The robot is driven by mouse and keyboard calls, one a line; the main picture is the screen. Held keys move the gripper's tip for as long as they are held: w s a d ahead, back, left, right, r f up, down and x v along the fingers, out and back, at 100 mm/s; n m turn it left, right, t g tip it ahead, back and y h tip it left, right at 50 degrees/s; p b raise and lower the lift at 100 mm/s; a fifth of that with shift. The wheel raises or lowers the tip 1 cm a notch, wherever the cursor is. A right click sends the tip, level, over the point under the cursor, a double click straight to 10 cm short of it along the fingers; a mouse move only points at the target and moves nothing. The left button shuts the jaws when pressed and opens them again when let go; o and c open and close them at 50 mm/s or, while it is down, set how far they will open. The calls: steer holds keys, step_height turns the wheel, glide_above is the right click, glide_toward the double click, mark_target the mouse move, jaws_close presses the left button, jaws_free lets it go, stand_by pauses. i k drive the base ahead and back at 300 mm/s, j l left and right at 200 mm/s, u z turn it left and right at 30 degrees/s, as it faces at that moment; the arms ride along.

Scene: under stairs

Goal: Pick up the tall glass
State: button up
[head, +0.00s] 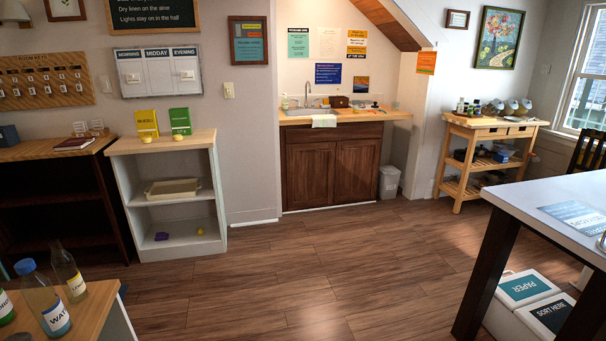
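I cannot make out a tall glass for certain in the head view. Small items by the sink (345,112) are too small to tell apart. My gripper is not in view.
A white shelf unit (124,190) with a wooden top stands left of the sink cabinet (331,172). A wooden cart (490,125) stands at the back right. A white table (540,195) and sorting bins (525,290) fill the lower right. The middle floor (300,260) is clear.

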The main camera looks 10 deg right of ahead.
mark_target(356, 102)
steer(key=i+z, duration=0.35)
steer(key=i, duration=3.5)
steer(key=i+z, duration=0.1)
steer(key=i, duration=0.55)
steer(key=i+j, duration=0.15)
steer(key=i, duration=0.5)
steer(key=i+j+z, duration=0.15)
steer(key=i, duration=0.45)
steer(key=i+j+z, duration=0.2)
steer(key=i, duration=0.3)
